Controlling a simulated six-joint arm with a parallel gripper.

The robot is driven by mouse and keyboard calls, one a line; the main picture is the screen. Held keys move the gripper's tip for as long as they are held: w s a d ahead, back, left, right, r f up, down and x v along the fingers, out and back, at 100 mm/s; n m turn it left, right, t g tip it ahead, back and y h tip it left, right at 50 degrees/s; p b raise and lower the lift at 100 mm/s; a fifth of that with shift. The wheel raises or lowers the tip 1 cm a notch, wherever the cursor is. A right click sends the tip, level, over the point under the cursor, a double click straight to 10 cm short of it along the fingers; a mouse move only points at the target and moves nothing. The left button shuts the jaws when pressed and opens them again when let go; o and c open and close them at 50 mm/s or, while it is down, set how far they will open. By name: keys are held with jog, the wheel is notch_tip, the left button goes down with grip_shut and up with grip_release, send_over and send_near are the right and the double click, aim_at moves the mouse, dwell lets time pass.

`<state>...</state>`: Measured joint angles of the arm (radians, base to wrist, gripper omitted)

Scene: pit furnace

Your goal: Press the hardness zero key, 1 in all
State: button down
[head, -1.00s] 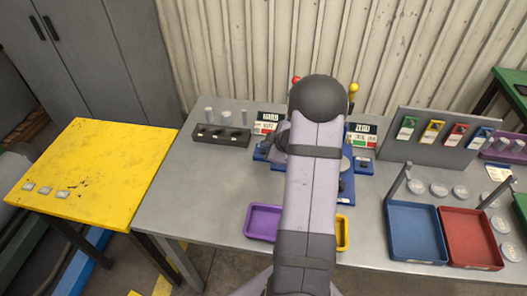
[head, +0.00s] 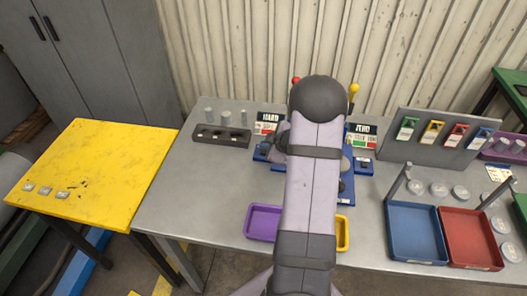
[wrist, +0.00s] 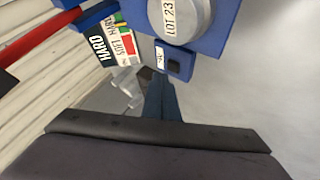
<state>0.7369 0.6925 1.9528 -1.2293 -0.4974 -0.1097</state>
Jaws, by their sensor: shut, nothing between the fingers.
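In the wrist view a small blue box with a dark key (wrist: 174,67) and a white tag juts from the blue hardness tester (wrist: 212,40). A grey round piece marked LOT 23 (wrist: 183,18) sits on the tester. The HARD sign (wrist: 99,48) stands beside it. My gripper (wrist: 162,82) is shut and empty, its tips close to the key box; I cannot tell whether they touch. In the head view the HARD sign (head: 268,117) and part of the blue key box (head: 261,153) show left of my arm, which hides the gripper tips and much of the tester.
A dark rack (head: 222,136) with grey cylinders stands left of the tester. Purple (head: 262,222), blue (head: 414,230) and red (head: 468,237) trays lie along the front. The bench's left front is clear.

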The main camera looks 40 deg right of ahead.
jog(key=shift+f, duration=0.15)
dwell(0.6)
jog(key=shift+f, duration=0.3)
jog(key=shift+f+b, duration=0.4)
jog(key=shift+b, duration=0.1)
dwell(0.6)
jog(key=shift+r, duration=0.2)
jog(key=shift+r+p, duration=0.65)
jog(key=shift+p, duration=0.3)
notch_tip(320, 180, up, 5)
jog(key=p, duration=0.5)
dwell(0.8)
